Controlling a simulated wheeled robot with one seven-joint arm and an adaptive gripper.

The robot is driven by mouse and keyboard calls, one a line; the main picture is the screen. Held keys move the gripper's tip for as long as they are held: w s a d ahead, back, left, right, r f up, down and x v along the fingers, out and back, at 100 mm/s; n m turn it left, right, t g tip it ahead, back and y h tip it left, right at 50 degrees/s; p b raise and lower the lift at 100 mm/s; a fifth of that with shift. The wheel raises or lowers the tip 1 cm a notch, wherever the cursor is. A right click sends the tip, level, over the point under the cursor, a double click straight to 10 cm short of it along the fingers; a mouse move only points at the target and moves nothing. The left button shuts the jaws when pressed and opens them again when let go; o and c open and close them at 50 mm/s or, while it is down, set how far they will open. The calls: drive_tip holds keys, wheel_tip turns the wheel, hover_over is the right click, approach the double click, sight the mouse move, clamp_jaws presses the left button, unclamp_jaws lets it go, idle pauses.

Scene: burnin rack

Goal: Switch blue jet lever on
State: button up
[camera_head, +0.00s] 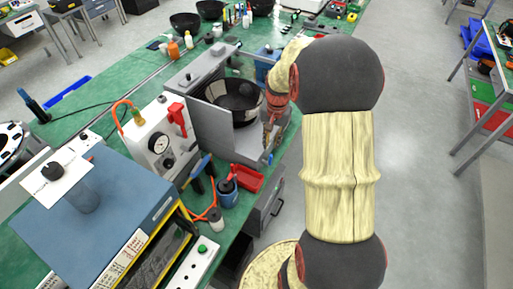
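My arm reaches down from the upper right, and my gripper (271,138) hangs at the right side of a grey open-topped box (213,128). The gripper is small and seen edge-on, so I cannot tell whether its fingers are open or shut. A small blue piece (270,158) shows just below the fingers by the box's right edge; I cannot tell whether it is the jet lever or whether the gripper touches it. A dark round basket (236,97) sits inside the box.
A white gauge unit (152,146) with a red lever (177,117) stands left of the box. A red tray (247,178) and a blue-and-black canister (228,193) are in front. A blue-topped machine (112,205) fills the lower left. Open floor lies to the right.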

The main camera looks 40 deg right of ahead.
sight(271, 155)
drive_tip(key=shift+s+f, duration=0.25)
drive_tip(key=shift+s, duration=0.1)
drive_tip(key=f+b, duration=0.1)
drive_tip(key=f, duration=0.6)
drive_tip(key=shift+w+a+f+b, duration=0.1)
drive_tip(key=shift+w+f+b, duration=0.1)
drive_tip(key=shift+b, duration=0.15)
drive_tip(key=shift+c, duration=1.4)
clamp_jaws()
